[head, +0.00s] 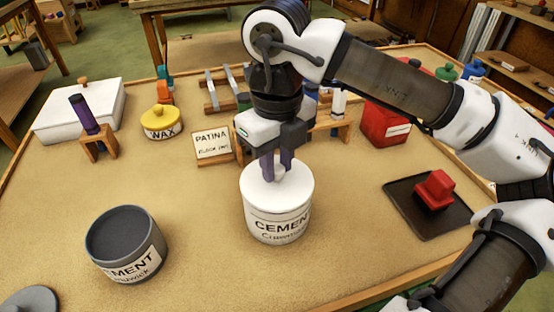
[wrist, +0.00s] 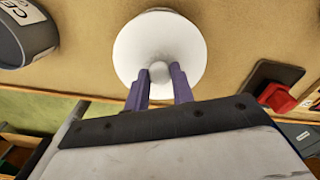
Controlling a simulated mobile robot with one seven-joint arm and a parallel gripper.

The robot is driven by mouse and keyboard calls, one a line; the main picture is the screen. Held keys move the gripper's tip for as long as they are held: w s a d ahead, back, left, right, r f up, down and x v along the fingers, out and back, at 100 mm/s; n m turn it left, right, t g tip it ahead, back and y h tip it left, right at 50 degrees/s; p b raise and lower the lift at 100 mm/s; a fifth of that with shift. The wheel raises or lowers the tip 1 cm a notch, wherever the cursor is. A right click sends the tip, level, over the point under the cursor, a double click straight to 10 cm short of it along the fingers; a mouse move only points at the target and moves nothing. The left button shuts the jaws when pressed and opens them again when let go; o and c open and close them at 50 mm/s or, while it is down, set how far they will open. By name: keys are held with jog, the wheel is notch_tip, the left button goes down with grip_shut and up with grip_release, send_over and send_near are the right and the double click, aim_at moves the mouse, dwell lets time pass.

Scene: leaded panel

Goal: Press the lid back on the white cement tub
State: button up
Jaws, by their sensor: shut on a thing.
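The white cement tub (head: 277,226) stands upright in the middle of the table, its label facing the front. Its white lid (head: 294,192) lies on top of the tub and looks level in the head view; I cannot tell whether it is pressed fully down. My gripper (head: 279,175) points straight down over the lid with its purple fingers shut on the lid's small knob. In the wrist view the lid (wrist: 150,45) is a white disc and the knob (wrist: 159,72) sits between the two fingertips (wrist: 159,88).
A grey cement tub (head: 122,240) stands open at the front left, with a grey lid (head: 32,300) at the corner. A yellow wax tin (head: 162,122), a patina card (head: 212,143) and a wooden rack stand behind. A red block (head: 436,188) sits on a dark tray (head: 408,208) at right.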

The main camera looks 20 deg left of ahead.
dwell(0.9)
jog(key=o, duration=1)
jog(key=shift+o, duration=0.2)
jog(key=shift+f+b, duration=1)
jog(key=shift+b, duration=0.2)
jog(key=shift+r, duration=0.15)
dwell(1.0)
jog(key=o, duration=0.7)
jog(key=shift+c, duration=0.2)
jog(key=shift+r, duration=0.1)
jog(key=shift+r+p, duration=2.65)
jog(key=shift+r, duration=1.3)
